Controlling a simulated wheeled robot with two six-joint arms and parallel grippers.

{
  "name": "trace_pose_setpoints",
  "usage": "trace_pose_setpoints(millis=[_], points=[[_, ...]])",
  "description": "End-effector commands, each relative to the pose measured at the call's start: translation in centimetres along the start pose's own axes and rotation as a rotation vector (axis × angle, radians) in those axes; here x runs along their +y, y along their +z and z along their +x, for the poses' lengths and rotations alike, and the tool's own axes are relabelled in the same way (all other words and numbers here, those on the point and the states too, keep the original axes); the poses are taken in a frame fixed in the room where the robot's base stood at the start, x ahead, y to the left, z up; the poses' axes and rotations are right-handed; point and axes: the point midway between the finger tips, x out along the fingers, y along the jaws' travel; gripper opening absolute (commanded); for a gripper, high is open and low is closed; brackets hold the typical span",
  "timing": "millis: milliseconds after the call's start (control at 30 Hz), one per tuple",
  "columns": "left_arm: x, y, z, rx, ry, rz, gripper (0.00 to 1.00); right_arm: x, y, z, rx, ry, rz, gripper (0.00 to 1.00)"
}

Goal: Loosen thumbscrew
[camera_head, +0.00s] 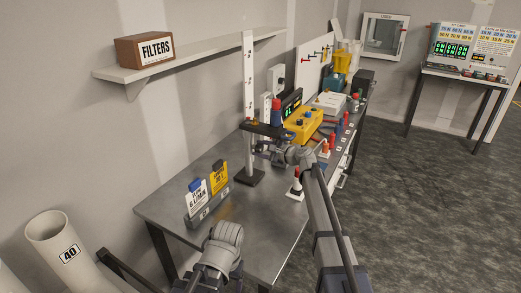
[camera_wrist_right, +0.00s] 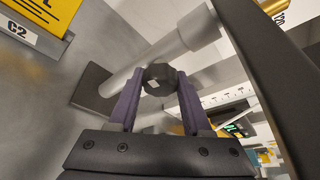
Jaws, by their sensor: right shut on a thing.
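The thumbscrew, a dark faceted knob (camera_wrist_right: 158,78) with a small pale mark, sits between the purple fingertips of my right gripper (camera_wrist_right: 158,86) in the right wrist view. The fingers are shut on its two sides. In the head view my right gripper (camera_head: 264,148) is at the upright stand, just below its dark crossbar (camera_head: 268,131), and the knob is too small to make out. The stand has a pale post (camera_head: 249,85) and a dark square base (camera_head: 249,178). Part of my left arm (camera_head: 224,245) shows at the bottom; its fingers do not show.
A yellow box (camera_head: 303,124), a display (camera_head: 291,103) and red-topped items crowd the bench behind. The front of the bench (camera_head: 175,213) has bare room. A shelf (camera_head: 200,55) overhangs the left.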

Motion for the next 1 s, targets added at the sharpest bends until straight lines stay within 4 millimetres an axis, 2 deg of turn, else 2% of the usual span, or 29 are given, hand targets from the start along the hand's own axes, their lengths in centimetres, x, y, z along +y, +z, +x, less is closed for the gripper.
trace_pose_setpoints(millis=[367, 1000], points=[[0.1, 0.0, 0.6, 0.000, 0.000, 0.000, 0.79, 0.2, -0.1, 0.0, 0.000, -0.021, -0.054, 0.00], [0.4, -0.2, 3.8, 0.000, 0.000, 0.000, 0.79, 0.4, -0.2, 0.0, 0.000, -0.187, -0.457, 0.00]])
